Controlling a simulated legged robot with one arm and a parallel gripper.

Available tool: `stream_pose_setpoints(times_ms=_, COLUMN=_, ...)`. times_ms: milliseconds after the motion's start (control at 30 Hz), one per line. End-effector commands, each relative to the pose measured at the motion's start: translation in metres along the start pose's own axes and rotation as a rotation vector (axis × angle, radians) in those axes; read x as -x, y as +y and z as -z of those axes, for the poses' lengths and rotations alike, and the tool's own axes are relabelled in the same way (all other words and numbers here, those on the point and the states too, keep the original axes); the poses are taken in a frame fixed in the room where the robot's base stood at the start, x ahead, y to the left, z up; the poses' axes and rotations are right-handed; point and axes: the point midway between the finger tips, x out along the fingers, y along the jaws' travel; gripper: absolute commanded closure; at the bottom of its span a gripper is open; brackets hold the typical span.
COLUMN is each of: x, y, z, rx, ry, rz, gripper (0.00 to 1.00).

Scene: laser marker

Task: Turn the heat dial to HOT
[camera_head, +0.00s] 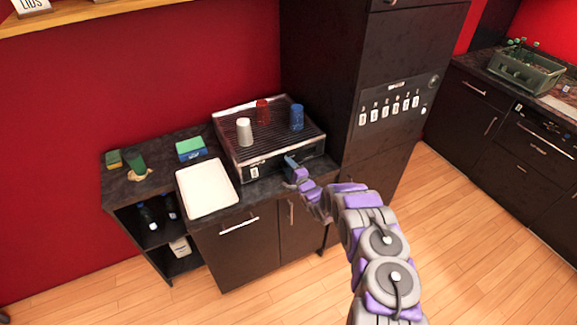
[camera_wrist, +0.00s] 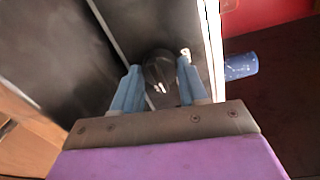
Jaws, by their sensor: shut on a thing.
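The heat dial (camera_wrist: 158,68) is a dark round knob with a white mark on its near edge in the wrist view. It sits on the dark front of the rack-topped machine (camera_head: 235,158). My gripper (camera_wrist: 158,76) has its two blue fingers on either side of the dial, shut on it. In the head view my gripper (camera_head: 292,163) is at the right part of the machine's front, and it hides the dial there. A small pale label (camera_wrist: 186,52) shows beside the right finger in the wrist view. I cannot read any HOT marking.
On the machine's top stand a white cup (camera_head: 244,131), a red cup (camera_head: 262,112) and a blue cup (camera_head: 297,117). A white tray (camera_head: 207,188) lies to the left on the counter. A tall dark cabinet (camera_head: 322,75) stands close on the right. The wooden floor in front is clear.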

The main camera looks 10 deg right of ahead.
Motion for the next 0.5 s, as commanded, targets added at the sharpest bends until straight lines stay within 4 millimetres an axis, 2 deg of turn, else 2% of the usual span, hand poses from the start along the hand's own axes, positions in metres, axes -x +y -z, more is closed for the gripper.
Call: stream_pose_setpoints(times_ms=500, x=0.0014, y=0.0051, z=0.0046, rx=-0.432, ry=-0.025, rz=-0.012, gripper=0.88)
